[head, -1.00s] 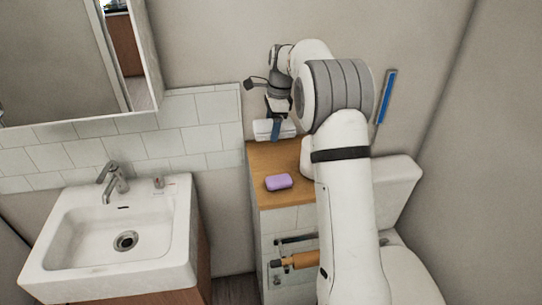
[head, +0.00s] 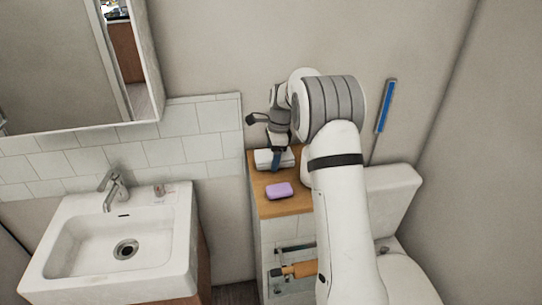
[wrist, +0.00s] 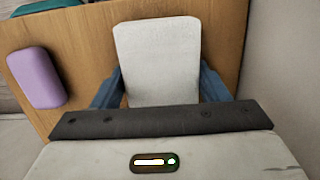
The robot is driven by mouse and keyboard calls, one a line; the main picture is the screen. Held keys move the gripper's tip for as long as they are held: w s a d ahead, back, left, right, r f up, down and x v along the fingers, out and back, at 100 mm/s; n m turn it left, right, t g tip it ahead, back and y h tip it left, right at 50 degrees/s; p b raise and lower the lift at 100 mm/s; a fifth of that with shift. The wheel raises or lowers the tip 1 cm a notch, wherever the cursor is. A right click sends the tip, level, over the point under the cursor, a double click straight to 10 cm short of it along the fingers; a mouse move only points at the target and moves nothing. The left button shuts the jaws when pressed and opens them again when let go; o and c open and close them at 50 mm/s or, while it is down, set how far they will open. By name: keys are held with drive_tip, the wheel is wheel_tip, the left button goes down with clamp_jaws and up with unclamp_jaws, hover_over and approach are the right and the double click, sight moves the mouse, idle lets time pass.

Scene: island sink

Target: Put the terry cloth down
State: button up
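The white, folded terry cloth (head: 262,157) is at the back of the wooden cabinet top (head: 268,207), close to the wall. It looks to be at the surface, though I cannot tell whether it rests fully. In the wrist view the cloth (wrist: 157,60) lies between the blue fingers of my gripper (wrist: 160,82), which press against its left and right sides. In the head view my gripper (head: 280,157) reaches down onto the cloth, and one blue finger covers part of it.
A purple soap bar (head: 279,190) lies on the top in front of the cloth. The white sink (head: 120,245) is to the left, the toilet (head: 392,190) to the right. A blue-handled brush (head: 385,105) leans at the wall. A teal thing (wrist: 40,5) shows in the wrist view.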

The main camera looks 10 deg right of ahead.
drive_tip(key=o, duration=0.4)
wheel_tip(320, 180, up, 11)
drive_tip(key=d, duration=0.2)
drive_tip(key=s+r+n, duration=0.4)
drive_tip(key=s+r, duration=0.1)
drive_tip(key=s, duration=0.2)
drive_tip(key=s+f+n+t, duration=0.1)
drive_tip(key=s+n, duration=0.3)
drive_tip(key=s, duration=0.6)
drive_tip(key=s+a+f+n+t+h, duration=0.1)
drive_tip(key=s+n, duration=0.4)
drive_tip(key=s, duration=0.5)
drive_tip(key=s+a+f+n+t, duration=0.1)
drive_tip(key=s+f+n, duration=0.2)
drive_tip(key=s, duration=0.8)
drive_tip(key=shift+s+f+n+h, duration=0.1)
drive_tip(key=shift+n+h, duration=0.3)
drive_tip(key=shift+n, duration=0.6)
